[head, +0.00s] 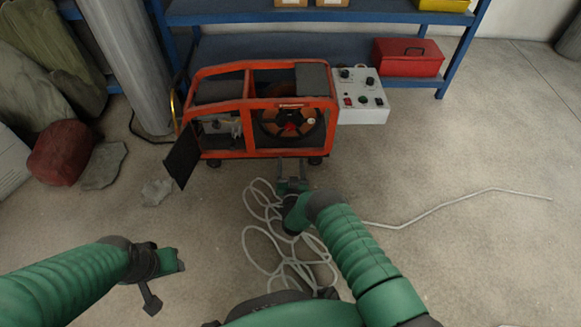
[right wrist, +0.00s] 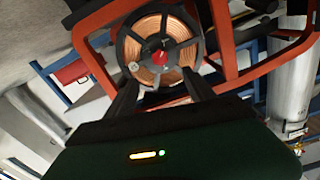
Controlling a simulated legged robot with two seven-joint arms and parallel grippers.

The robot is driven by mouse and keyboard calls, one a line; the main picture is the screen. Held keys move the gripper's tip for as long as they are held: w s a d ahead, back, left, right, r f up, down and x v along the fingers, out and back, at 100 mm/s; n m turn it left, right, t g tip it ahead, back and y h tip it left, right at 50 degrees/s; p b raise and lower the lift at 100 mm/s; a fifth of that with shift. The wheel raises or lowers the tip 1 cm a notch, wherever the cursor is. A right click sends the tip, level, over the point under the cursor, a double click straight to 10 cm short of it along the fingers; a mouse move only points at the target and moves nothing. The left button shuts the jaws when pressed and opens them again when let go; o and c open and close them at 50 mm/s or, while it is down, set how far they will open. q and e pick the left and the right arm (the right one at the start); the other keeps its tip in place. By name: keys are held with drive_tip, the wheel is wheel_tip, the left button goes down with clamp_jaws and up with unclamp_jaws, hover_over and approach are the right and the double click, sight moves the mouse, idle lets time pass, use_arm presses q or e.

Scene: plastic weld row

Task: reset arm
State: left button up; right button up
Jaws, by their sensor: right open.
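My right gripper (head: 292,176) is open and empty, low in front of an orange-framed machine (head: 215,70). Its two dark fingers stand apart in the right wrist view (right wrist: 160,92), with the wire spool (right wrist: 160,58) beyond them. The spool also shows inside the machine's right bay in the head view (head: 290,122). I cannot tell from the views whether the fingers touch the machine. My left gripper (head: 160,282) hangs over the floor at the lower left, away from the machine. Its jaw opening is unclear, and no held object is visible.
A pale cable (head: 262,240) lies in loops beneath my right arm, with its tail running right. A dark panel (head: 182,155) stands out at the machine's left. A grey control box (head: 362,98) adjoins its right.

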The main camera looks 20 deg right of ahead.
drive_tip(key=w+a+r+n+g+y+p, duration=0.2)
drive_tip(key=w+a+r+g+y, duration=0.15)
drive_tip(key=r, duration=0.55)
drive_tip(key=s+r+n+g+y+p, duration=0.1)
drive_tip(key=s+r+n+g+p, duration=0.15)
drive_tip(key=s+r, duration=0.4)
drive_tip(key=s+d+r+g+p, duration=0.1)
drive_tip(key=s+r+g, duration=0.3)
drive_tip(key=s, duration=0.7)
drive_tip(key=s+d+r+g+p, duration=0.15)
drive_tip(key=s+r, duration=0.35)
drive_tip(key=s, duration=0.6)
drive_tip(key=s+d+r+g+p, duration=0.1)
drive_tip(key=s+r+g, duration=0.3)
drive_tip(key=s, duration=0.7)
wheel_tip(320, 180, up, 38)
drive_tip(key=w+p, duration=0.1)
drive_tip(key=p, duration=3.6)
drive_tip(key=shift+w+a+t, duration=0.15)
drive_tip(key=shift+a+t, duration=0.15)
drive_tip(key=shift+t, duration=0.05)
